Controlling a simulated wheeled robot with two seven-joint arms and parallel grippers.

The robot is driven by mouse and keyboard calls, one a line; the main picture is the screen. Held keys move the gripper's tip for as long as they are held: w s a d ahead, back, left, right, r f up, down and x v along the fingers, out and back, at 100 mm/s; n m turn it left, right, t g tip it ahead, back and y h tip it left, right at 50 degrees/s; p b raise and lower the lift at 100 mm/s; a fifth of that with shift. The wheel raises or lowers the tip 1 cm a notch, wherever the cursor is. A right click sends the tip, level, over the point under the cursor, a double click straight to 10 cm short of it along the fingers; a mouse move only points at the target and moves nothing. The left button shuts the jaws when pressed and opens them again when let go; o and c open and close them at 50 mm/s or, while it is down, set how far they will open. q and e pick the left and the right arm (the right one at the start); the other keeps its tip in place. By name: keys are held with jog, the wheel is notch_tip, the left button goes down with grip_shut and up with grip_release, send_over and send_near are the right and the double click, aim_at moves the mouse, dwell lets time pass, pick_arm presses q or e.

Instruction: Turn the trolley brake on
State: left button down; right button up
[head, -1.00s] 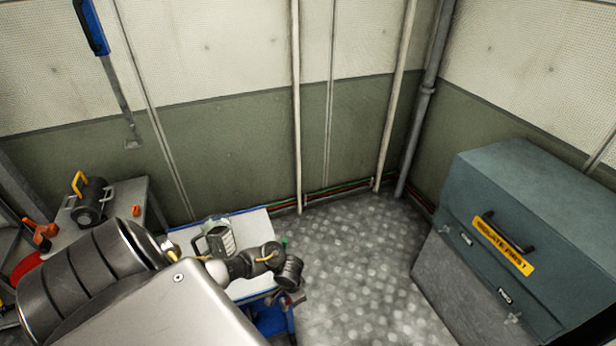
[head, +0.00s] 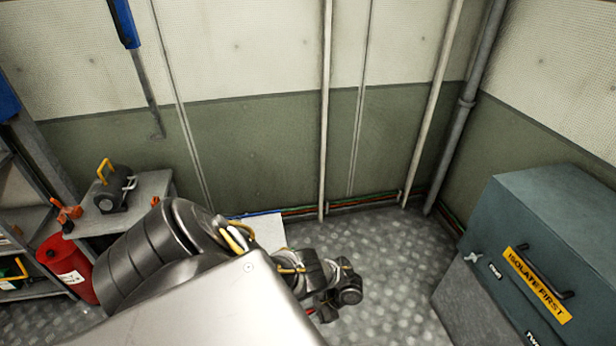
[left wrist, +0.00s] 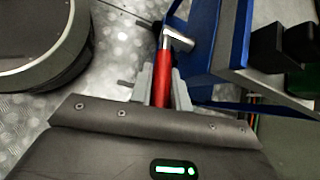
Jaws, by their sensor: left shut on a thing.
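The trolley shows in the left wrist view as a blue frame (left wrist: 222,35) with a grey top edge. A red lever (left wrist: 163,62) with a metal head at its end sits beside that frame, and I take it for the brake lever. My left gripper (left wrist: 162,84) is shut on the red lever, one grey finger on each side. In the head view a pale corner of the trolley top (head: 265,230) shows behind my left arm, which covers the rest. My right gripper is in neither view.
A teal cabinet (head: 540,215) with a yellow label stands at the right. A grey stand (head: 150,190) with a dark lamp (head: 112,190), a red canister (head: 72,268) and shelving are at the left. Checkered floor (head: 395,255) is clear between the trolley and cabinet.

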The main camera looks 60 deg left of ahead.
pick_arm(q)
jog(key=shift+w+f+g+b, duration=0.1)
jog(key=shift+f+g+b, duration=0.3)
jog(key=shift+b, duration=0.1)
jog(key=c, duration=1.3)
grip_release()
jog(key=p+v, duration=0.1)
jog(key=v, duration=0.9)
jog(key=shift+w+d+r+p, duration=0.2)
jog(key=shift+w+d+p, duration=0.05)
jog(key=shift+d+p, duration=0.1)
